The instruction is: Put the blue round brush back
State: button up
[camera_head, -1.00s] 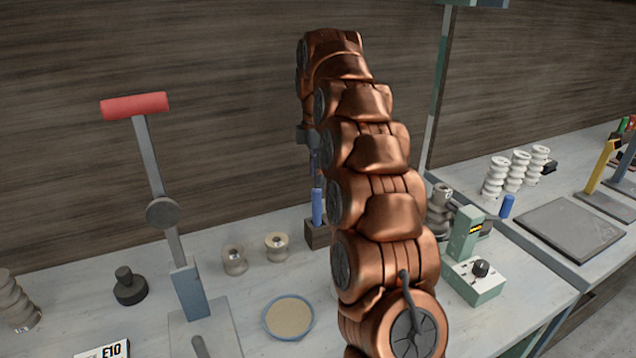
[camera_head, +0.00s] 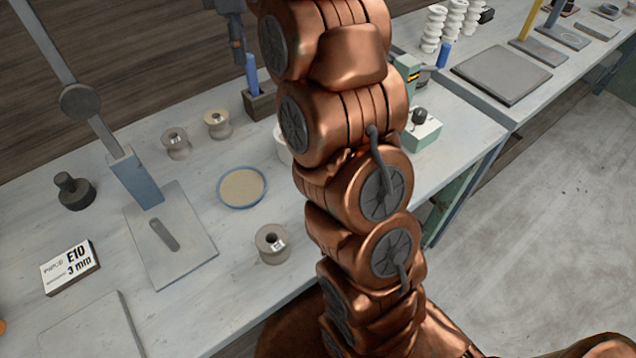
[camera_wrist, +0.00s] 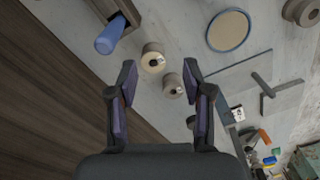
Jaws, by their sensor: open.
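A blue round handle (camera_head: 252,75), likely the blue round brush, stands upright in a dark block (camera_head: 259,104) on the bench, just left of my arm. In the wrist view the blue handle (camera_wrist: 109,37) sticks out of the block (camera_wrist: 127,10) at the upper left. Its lower end is hidden in the block. My gripper (camera_head: 238,50) shows partly at the top of the head view, beside and left of the handle. In the wrist view my gripper (camera_wrist: 158,75) is open with nothing between its fingers. The handle is outside and apart from them.
Spools (camera_head: 176,143) (camera_head: 218,124) (camera_head: 272,244), a round blue-rimmed dish (camera_head: 242,187) and a lever stand (camera_head: 172,236) occupy the bench. A green box (camera_head: 423,130) and another blue cylinder (camera_head: 443,55) are to the right. The wood wall (camera_wrist: 60,85) is close.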

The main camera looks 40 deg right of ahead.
jog(key=s+a+f+m, duration=0.2)
jog(key=s+f+m, duration=0.2)
jog(key=s, duration=0.8)
jog(key=s+a+f+m+g, duration=0.1)
jog(key=s+a+f+m, duration=0.2)
jog(key=s, duration=0.9)
jog(key=s+a+f+m, duration=0.3)
jog(key=s+f+m, duration=0.2)
jog(key=s, duration=0.8)
jog(key=shift+f+m, duration=0.3)
jog(key=shift+f, duration=0.25)
jog(key=shift+a, duration=0.1)
notch_tip(320, 180, up, 4)
jog(key=p, duration=0.3)
jog(key=shift+f+p, duration=0.1)
jog(key=shift+p, duration=0.3)
